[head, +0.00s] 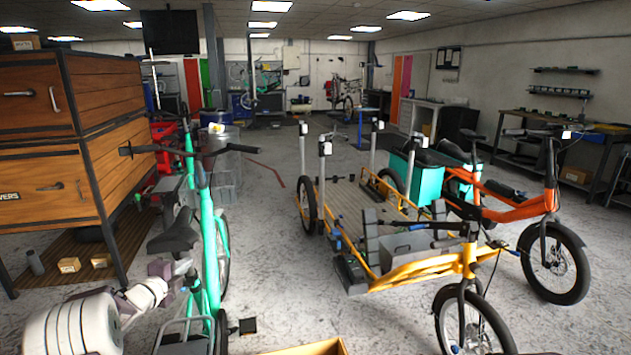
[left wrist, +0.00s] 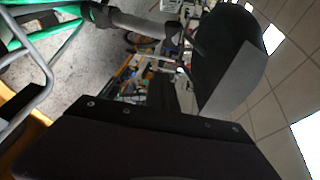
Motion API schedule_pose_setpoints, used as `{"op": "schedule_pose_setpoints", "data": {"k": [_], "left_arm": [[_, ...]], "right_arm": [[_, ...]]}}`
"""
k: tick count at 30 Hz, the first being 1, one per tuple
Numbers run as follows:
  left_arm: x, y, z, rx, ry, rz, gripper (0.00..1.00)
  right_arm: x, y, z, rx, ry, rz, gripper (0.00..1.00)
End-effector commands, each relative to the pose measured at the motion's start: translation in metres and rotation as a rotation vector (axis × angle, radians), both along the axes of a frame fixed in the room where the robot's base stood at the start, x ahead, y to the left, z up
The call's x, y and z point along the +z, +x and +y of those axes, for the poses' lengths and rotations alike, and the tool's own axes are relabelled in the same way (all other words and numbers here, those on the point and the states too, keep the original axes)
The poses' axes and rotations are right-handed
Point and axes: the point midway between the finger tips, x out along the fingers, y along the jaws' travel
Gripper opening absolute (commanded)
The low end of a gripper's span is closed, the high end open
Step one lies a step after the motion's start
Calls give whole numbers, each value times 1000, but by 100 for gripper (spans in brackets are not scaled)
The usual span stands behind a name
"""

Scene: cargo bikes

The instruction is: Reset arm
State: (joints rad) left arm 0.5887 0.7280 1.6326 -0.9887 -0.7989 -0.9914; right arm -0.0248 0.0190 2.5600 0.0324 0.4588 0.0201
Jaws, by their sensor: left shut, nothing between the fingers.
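My left arm comes in at the lower left of the head view. Its gripper (head: 183,268) is shut and empty, just below the black saddle (head: 174,238) of a teal bike (head: 209,245). I cannot tell whether it touches the bike. In the left wrist view, a dark plate with screws (left wrist: 140,145), apparently part of my gripper, fills the bottom. Teal tubes of the bike (left wrist: 60,45) show at the upper left there. A large black rounded shape at the upper right is probably the saddle. My right gripper is not in view.
A yellow cargo bike (head: 435,268) with a flat bed stands at centre right, beside an orange one (head: 515,205). A wooden drawer cabinet (head: 105,135) stands at the left. An open box edge (head: 315,348) shows at the bottom. Floor between the teal and yellow bikes is clear.

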Motion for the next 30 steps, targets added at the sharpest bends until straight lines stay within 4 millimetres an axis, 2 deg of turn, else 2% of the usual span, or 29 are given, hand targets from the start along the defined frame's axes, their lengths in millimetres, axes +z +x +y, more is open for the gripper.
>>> {"op": "schedule_pose_setpoints", "data": {"k": [1, 2, 3, 4, 5, 6, 8, 9, 12, 15, 18, 22, 23, 24, 25, 30], "left_arm": [[23, 6, -45, -42, -9, -14, 0], [35, 7, -72, -53, -28, -10, 0], [45, 3, -107, -51, -80, 12, 0], [49, -5, -134, -35, -138, 47, 0], [48, -19, -159, 0, -216, 100, 0], [38, -43, -186, 66, -332, 191, 0], [11, -86, -207, 197, -498, 340, 0], [-8, -115, -215, 289, -591, 430, 0], [-51, -181, -221, 515, -770, 620, 0], [-85, -237, -219, 735, -898, 761, 0], [-112, -287, -218, 950, -992, 875, 0], [-134, -349, -223, 1267, -1107, 1002, 0], [-134, -361, -224, 1359, -1138, 1015, 0], [-110, -358, -224, 1372, -1157, 1001, 0], [-96, -358, -224, 1366, -1153, 1001, 0], [-38, -357, -223, 1362, -1151, 1000, 0]], "right_arm": [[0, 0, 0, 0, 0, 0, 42], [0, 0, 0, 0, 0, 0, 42], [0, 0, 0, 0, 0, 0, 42], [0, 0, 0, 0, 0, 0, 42], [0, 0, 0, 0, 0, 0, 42], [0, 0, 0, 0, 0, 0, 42], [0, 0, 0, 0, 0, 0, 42], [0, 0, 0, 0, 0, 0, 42], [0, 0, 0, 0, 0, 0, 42], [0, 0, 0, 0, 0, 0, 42], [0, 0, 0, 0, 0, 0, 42], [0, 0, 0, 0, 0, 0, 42], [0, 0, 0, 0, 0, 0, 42], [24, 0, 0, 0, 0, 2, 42], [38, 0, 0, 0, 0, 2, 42], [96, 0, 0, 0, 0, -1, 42]]}}
